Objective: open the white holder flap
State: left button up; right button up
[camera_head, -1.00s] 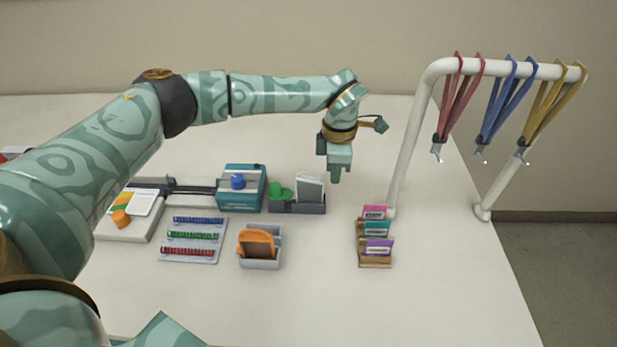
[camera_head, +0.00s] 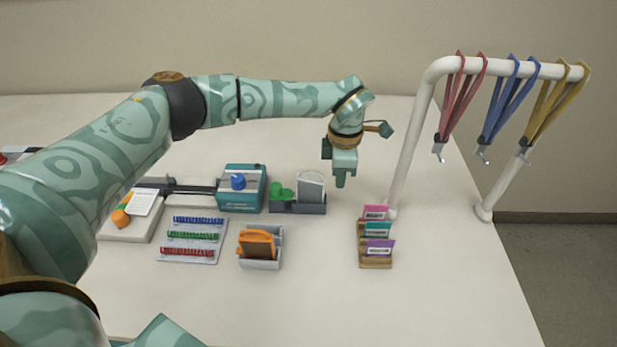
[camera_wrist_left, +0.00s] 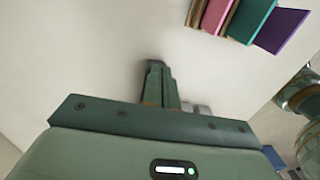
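A white-rimmed holder (camera_head: 311,186) with a grey face stands upright in a dark grey tray (camera_head: 300,209) near the middle of the table. I take it for the white holder; I cannot tell its flap apart from its body. My left gripper (camera_head: 341,182) points down to the right of the holder and apart from it. Its fingers look closed together, with nothing seen between them. They also show together in the left wrist view (camera_wrist_left: 160,85), above bare table. My right gripper is not in view.
A green item (camera_head: 282,190) shares the tray. A teal machine (camera_head: 242,188) stands to its left. A grey stand with an orange item (camera_head: 257,246) is in front. Coloured cards (camera_head: 378,247) in a wooden rack and a white rail (camera_head: 405,150) with lanyards are at the right. The front table is clear.

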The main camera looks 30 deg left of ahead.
pick_arm(q)
jog(key=o, duration=0.4)
jog(key=r+p, duration=0.1)
jog(key=r, duration=0.1)
jog(key=d+r+p, duration=0.1)
jog(key=r+p, duration=0.1)
jog(key=r, duration=0.1)
jog(key=w+d+r+p, duration=0.1)
jog(key=r, duration=0.2)
jog(key=shift+d, duration=0.15)
dwell(0.7)
dwell(0.4)
